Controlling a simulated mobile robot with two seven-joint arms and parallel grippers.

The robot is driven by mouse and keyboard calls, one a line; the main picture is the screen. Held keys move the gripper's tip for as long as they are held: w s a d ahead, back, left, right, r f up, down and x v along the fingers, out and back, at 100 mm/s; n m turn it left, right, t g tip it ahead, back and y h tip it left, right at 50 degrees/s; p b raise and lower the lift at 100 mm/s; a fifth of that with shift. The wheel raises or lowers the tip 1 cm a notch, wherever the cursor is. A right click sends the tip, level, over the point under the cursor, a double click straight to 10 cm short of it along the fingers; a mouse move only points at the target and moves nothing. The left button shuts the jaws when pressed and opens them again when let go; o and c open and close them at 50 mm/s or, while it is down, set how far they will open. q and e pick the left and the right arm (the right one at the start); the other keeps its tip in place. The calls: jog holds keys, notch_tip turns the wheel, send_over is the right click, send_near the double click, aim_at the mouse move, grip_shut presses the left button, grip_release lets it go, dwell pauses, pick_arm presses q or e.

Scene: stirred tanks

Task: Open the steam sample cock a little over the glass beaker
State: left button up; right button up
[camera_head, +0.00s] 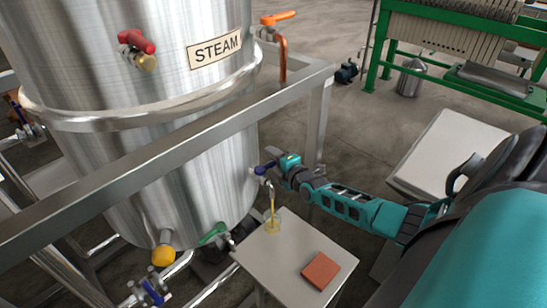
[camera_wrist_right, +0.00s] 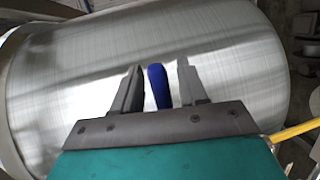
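The steel tank (camera_head: 160,100) carries a STEAM label (camera_head: 215,48). Low on its right side is a small sample cock with a blue handle (camera_head: 264,168). A thin yellow stream (camera_head: 272,200) runs down from its spout into the glass beaker (camera_head: 273,225), which holds some yellow liquid on a small grey table. My right gripper (camera_head: 280,164) is at the cock. In the right wrist view the blue handle (camera_wrist_right: 158,87) stands between the two open fingers (camera_wrist_right: 159,88), with a gap on each side. My left gripper is not in view.
An orange-brown block (camera_head: 320,270) lies on the small table (camera_head: 285,250). A steel frame rail (camera_head: 170,155) crosses before the tank. Other valves have red (camera_head: 137,42), orange (camera_head: 279,17) and green (camera_head: 213,234) handles. A green-framed press (camera_head: 460,45) stands at back right.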

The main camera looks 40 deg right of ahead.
jog(key=shift+a+f, duration=0.1)
jog(key=shift+s+a+p, duration=0.15)
jog(key=shift+s+p, duration=0.25)
jog(key=shift+s, duration=0.1)
jog(key=p+v, duration=0.4)
jog(key=v, duration=0.8)
